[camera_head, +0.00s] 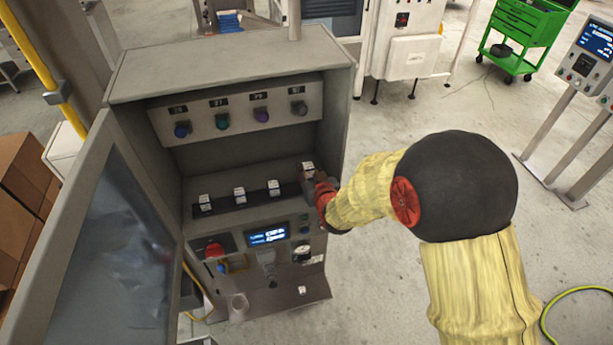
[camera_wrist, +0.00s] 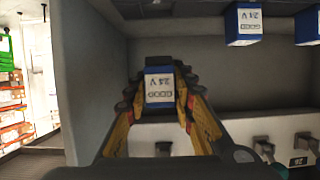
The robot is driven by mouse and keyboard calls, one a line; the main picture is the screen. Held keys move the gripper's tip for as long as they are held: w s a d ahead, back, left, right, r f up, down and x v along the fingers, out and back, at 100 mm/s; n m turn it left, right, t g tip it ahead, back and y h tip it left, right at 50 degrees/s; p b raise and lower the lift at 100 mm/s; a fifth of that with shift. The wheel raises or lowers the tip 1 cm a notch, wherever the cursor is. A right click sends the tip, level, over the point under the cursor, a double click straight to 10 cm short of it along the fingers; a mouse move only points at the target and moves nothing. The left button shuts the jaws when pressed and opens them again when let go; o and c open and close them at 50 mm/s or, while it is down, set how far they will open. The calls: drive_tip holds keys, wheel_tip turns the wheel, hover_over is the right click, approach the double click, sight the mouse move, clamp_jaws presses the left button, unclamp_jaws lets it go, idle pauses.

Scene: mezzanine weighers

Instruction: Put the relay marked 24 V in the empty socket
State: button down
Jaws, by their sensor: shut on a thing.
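My gripper (camera_head: 311,179) is inside the open grey cabinet, at the right end of a row of relays. In the wrist view my gripper (camera_wrist: 157,100) is shut on a blue relay (camera_wrist: 159,82) with a white label that reads 24 V upside down. The held relay (camera_head: 307,167) looks slightly above the line of the row. Three other relays stand on the dark rail (camera_head: 222,207): left (camera_head: 205,202), middle (camera_head: 240,194) and right (camera_head: 273,187). Two blue relays show at the wrist view's top, one (camera_wrist: 246,22) also marked 24 V. The socket beneath the held relay is hidden.
The cabinet door (camera_head: 105,235) stands open at left. A panel of coloured knobs (camera_head: 240,117) is above the row. Below it are a small display (camera_head: 267,236) and a red switch (camera_head: 213,249).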

drive_tip(key=shift+w+a+f, duration=0.25)
drive_tip(key=shift+w+f, duration=0.55)
drive_tip(key=shift+f, duration=0.3)
drive_tip(key=shift+w+f+p, duration=0.15)
drive_tip(key=shift+f+p, duration=0.65)
drive_tip(key=shift+f, duration=0.75)
drive_tip(key=shift+f+b, duration=0.65)
drive_tip(key=shift+b, duration=0.3)
drive_tip(key=c, duration=1.6)
unclamp_jaws()
drive_tip(key=shift+o, duration=0.5)
